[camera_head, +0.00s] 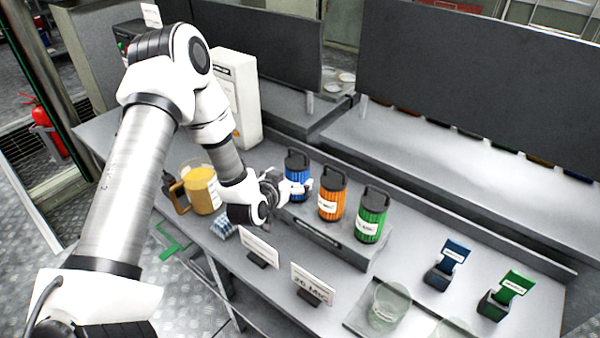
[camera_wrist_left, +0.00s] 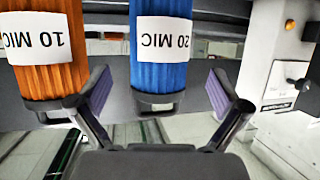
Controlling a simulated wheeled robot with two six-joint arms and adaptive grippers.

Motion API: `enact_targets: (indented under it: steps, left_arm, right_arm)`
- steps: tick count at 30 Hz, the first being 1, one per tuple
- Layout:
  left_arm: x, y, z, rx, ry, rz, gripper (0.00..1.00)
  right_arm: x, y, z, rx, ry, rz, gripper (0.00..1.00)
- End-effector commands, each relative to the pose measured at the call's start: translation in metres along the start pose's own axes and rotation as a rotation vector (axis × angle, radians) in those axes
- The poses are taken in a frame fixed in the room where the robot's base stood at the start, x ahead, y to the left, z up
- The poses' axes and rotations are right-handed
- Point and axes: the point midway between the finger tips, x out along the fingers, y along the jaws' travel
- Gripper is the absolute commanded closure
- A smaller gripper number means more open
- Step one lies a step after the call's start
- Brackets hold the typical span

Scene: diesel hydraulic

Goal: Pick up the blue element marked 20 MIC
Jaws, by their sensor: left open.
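The blue element (camera_head: 297,164) stands at the left end of a row of three on a grey rack (camera_head: 335,243), with a black handle on top. In the left wrist view the blue element (camera_wrist_left: 160,72) appears upside down and its white label reads 20 MIC. My left gripper (camera_head: 288,188) is right at the blue element in the head view. In the wrist view its open fingers (camera_wrist_left: 160,90) stand on either side of the blue element's width, with gaps on both sides. The fingers are partly hard to make out in the head view. My right gripper is not in view.
The orange element (camera_head: 332,203), labelled 10 MIC in the wrist view (camera_wrist_left: 45,50), stands close beside the blue one. A green element (camera_head: 371,217) follows. A jug of amber liquid (camera_head: 201,188), sign cards (camera_head: 312,284) and a glass beaker (camera_head: 388,306) are nearby.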

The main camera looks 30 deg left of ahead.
Motion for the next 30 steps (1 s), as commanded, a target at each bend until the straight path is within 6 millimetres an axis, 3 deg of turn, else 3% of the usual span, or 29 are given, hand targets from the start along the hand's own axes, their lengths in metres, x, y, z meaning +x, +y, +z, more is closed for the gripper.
enact_targets:
  steps: [4, 7, 15, 21, 30]
  left_arm:
    - [0.024, 0.001, -0.010, 0.005, 0.000, 0.001, 0.00]
    - [0.041, 0.001, -0.007, 0.003, 0.000, 0.001, 0.00]
    - [0.048, 0.001, -0.005, -0.001, -0.001, 0.001, 0.00]
    - [0.048, 0.001, -0.005, -0.001, -0.002, 0.001, 0.70]
    - [0.047, 0.001, -0.004, -0.001, -0.002, 0.001, 0.71]
  right_arm:
    - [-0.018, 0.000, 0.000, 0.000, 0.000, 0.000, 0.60]
    - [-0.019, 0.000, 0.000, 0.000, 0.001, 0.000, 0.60]
    - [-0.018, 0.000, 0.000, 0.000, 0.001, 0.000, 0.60]
    - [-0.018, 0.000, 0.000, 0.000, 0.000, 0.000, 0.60]
    - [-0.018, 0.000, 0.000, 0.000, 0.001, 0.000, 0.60]
